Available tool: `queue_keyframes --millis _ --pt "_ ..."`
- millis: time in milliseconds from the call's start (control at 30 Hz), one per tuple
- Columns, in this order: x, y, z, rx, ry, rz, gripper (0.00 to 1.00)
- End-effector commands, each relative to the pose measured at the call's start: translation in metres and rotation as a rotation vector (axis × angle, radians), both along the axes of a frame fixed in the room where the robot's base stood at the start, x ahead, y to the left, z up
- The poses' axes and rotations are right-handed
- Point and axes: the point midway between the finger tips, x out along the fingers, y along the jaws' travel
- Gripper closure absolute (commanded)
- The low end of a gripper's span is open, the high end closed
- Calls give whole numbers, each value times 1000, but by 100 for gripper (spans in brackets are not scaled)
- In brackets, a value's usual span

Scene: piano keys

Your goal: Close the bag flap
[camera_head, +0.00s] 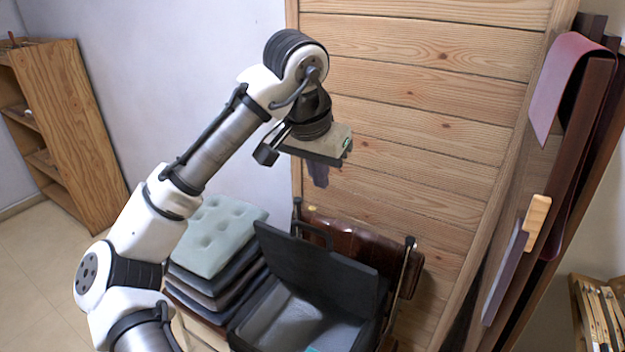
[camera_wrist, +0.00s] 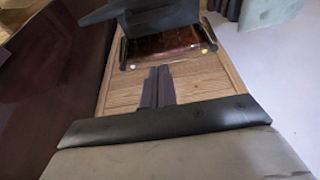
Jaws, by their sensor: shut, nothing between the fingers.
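The bag (camera_head: 300,312) is a dark open case with a grey inside, low in the middle of the head view. Its black flap (camera_head: 318,262) stands raised and tilted back, with a handle on its top edge. In the wrist view a dark panel that looks like the flap (camera_wrist: 150,12) shows at the top, partly cut off. My gripper (camera_head: 318,182) hangs above the flap, apart from it, with its fingers pointing down. In the wrist view my gripper (camera_wrist: 157,75) has its two dark fingers together with nothing between them.
A brown leather piece (camera_head: 362,240) on a frame stands behind the flap. Stacked cushions (camera_head: 215,240) lie left of the bag. A wooden panel wall (camera_head: 430,130) rises behind. Dark boards with a red cloth (camera_head: 563,85) stand at the right. A wooden shelf (camera_head: 75,120) stands far left.

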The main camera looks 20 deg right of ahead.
Motion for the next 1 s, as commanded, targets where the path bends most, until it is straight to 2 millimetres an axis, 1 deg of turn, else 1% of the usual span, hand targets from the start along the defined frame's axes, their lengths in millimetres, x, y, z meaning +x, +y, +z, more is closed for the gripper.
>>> queue_keyframes --millis 400,467,500,700,1000 --pt "17 -18 -75 -4 1 -1 100" --pt "18 -19 -83 -4 0 -1 100" --pt "12 -11 -78 -4 -5 1 100" --pt "-5 5 -80 -5 -4 0 100" --pt "-9 9 -81 -5 -4 0 100"
